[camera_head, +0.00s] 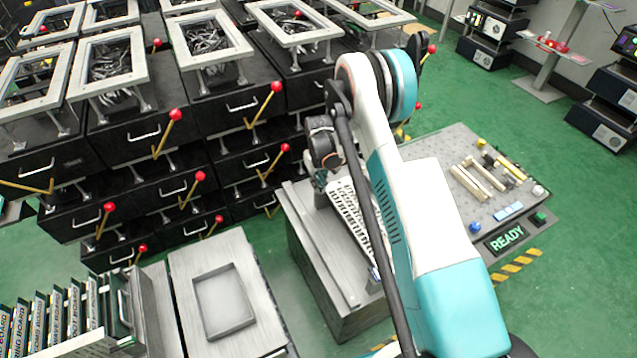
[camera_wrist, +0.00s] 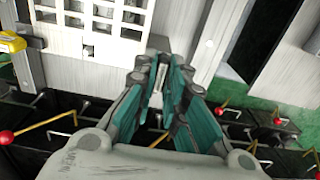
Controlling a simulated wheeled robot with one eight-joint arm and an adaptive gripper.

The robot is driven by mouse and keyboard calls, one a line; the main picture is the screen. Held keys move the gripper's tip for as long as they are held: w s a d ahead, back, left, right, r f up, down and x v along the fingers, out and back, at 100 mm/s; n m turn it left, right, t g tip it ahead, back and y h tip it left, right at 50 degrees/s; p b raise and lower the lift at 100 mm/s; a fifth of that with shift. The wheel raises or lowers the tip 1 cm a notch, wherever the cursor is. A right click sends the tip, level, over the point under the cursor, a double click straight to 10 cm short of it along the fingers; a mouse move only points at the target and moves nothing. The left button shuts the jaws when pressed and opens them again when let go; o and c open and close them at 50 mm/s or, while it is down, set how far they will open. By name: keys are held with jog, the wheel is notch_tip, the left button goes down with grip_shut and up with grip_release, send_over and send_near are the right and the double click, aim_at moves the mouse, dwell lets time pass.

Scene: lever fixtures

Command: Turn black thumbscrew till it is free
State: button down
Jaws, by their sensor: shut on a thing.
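My gripper (camera_wrist: 158,72) is shut, with its teal-padded fingers converging at the edge of a pale panel in the wrist view. What is held is mostly hidden between the fingertips; the black thumbscrew does not show clearly as a separate shape. A white slotted panel (camera_wrist: 105,18) lies just beyond and left of the fingertips. In the head view my gripper (camera_head: 320,181) is partly hidden by my arm, low at the far end of the white slotted panel (camera_head: 349,212) on a grey bench (camera_head: 318,262).
Black drawer cabinets with red-knobbed yellow levers (camera_head: 175,115) stand close behind and left of the bench. A grey board (camera_head: 450,150) with loose parts and a READY sign (camera_head: 506,238) is at right. A shallow tray (camera_head: 222,300) is at front left. Green floor is open farther right.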

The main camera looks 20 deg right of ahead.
jog(key=c, duration=1.6)
grip_release()
jog(key=shift+c, duration=0.2)
jog(key=shift+r, duration=0.15)
notch_tip(320, 180, up, 12)
jog(key=s+r+t, duration=0.1)
jog(key=s+r, duration=0.4)
jog(key=r, duration=0.3)
jog(key=s+r+m+t, duration=0.1)
jog(key=s+r, duration=0.3)
jog(key=r, duration=0.5)
jog(key=s+r+t, duration=0.1)
jog(key=s+r, duration=0.4)
jog(key=r, duration=0.3)
jog(key=s+r+t, duration=0.2)
jog(key=s, duration=0.9)
jog(key=s+r+m+t, duration=0.1)
jog(key=s+r+t, duration=0.1)
jog(key=s, duration=0.9)
jog(key=shift+s+a, duration=0.2)
jog(key=shift+s, duration=0.05)
